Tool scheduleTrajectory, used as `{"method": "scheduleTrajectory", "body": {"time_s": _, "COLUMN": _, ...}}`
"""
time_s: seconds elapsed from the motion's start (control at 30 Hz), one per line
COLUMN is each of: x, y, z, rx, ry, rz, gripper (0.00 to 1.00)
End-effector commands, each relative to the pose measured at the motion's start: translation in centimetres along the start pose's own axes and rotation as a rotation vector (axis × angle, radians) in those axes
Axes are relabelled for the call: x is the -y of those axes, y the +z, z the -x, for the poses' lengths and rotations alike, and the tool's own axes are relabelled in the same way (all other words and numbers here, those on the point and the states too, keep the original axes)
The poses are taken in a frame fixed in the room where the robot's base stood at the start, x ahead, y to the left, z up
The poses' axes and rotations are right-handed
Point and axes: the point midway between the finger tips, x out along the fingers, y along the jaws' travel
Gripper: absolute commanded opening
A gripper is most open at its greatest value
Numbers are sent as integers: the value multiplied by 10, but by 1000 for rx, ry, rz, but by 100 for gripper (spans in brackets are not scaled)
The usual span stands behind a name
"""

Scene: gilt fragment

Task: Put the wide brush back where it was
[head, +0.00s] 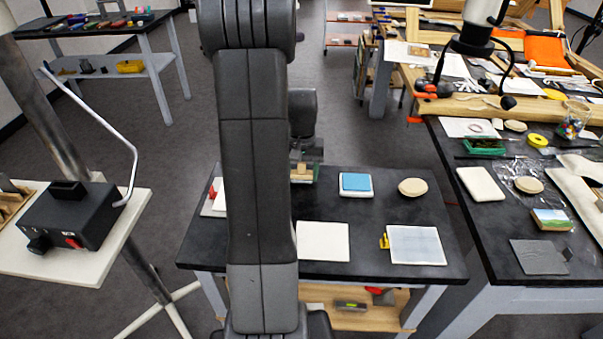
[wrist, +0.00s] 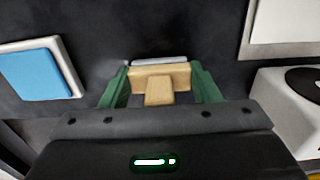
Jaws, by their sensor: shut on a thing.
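The wide brush (wrist: 158,84) shows in the wrist view as a pale wooden block with a short wooden handle and a light grey strip along its far edge. My gripper (wrist: 160,72) has its two green fingers shut on the block's two sides. In the head view my gripper (head: 304,173) is at the back of the small black table (head: 381,217), and a bit of the brush's wood (head: 301,170) shows there. I cannot tell whether the brush touches the table top. My arm hides part of the table's left side.
On the small table are a blue pad (head: 356,182) on a white base, a round tan disc (head: 412,187), a white square (head: 323,241) and a pale framed panel (head: 416,245). A cluttered dark bench (head: 490,225) stands at the right. Dark table top is bare around the blue pad.

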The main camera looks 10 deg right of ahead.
Motion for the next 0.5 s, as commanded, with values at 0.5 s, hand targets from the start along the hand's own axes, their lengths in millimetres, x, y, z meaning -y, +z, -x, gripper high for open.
{"method": "scheduleTrajectory", "body": {"time_s": 0.5, "x": 0, "y": 0, "z": -9, "rx": -1, "ry": 0, "rz": 0, "gripper": 76}}
